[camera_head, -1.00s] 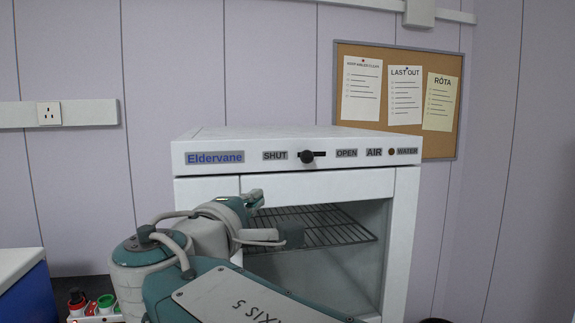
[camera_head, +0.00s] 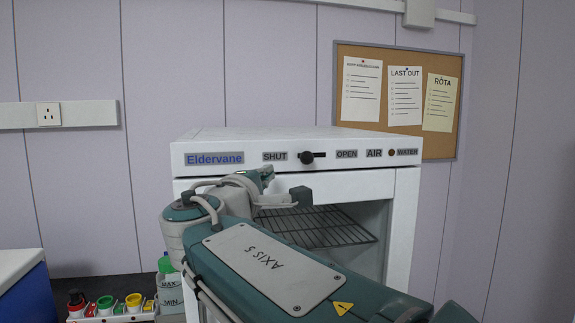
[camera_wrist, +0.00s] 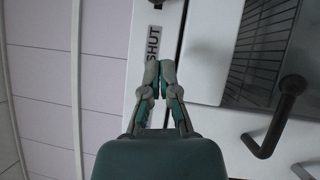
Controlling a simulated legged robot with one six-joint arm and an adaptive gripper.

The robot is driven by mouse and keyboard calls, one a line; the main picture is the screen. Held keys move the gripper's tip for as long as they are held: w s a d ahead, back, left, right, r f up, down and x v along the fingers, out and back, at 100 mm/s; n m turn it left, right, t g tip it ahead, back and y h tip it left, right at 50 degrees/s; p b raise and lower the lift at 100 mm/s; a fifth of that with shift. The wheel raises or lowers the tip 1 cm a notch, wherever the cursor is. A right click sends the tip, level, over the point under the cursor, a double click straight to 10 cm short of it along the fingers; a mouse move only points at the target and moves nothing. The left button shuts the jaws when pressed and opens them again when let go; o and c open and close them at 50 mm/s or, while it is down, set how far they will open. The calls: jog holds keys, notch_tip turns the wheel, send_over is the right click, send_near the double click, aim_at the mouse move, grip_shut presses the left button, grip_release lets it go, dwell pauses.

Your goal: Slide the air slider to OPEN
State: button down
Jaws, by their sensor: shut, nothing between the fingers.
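The air slider (camera_head: 306,157) is a black knob on a short dark slot in the cabinet's white top panel. The knob stands at the slot's left end, towards the SHUT label (camera_head: 275,156); the OPEN label (camera_head: 346,154) is to the right. My gripper (camera_head: 268,173) is just below the SHUT label, left of and lower than the knob, apart from it. In the wrist view my gripper (camera_wrist: 159,66) is shut and empty, its fingertips beside the SHUT label (camera_wrist: 153,43).
The white Eldervane cabinet (camera_head: 400,220) has a wire rack (camera_head: 320,230) inside. A dark bar handle (camera_wrist: 284,110) sticks out in the wrist view. Bottles and coloured caps (camera_head: 105,303) stand lower left. Space before the knob looks clear.

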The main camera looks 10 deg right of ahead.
aim_at(307, 158)
jog(key=w+d, duration=0.1)
jog(key=d, duration=0.2)
jog(key=w+d+r, duration=0.1)
jog(key=d, duration=0.1)
jog(key=shift+w, duration=0.35)
jog(key=shift+d, duration=0.1)
jog(key=d, duration=0.4)
jog(key=shift+d, duration=0.3)
jog(key=shift+a+f, duration=0.1)
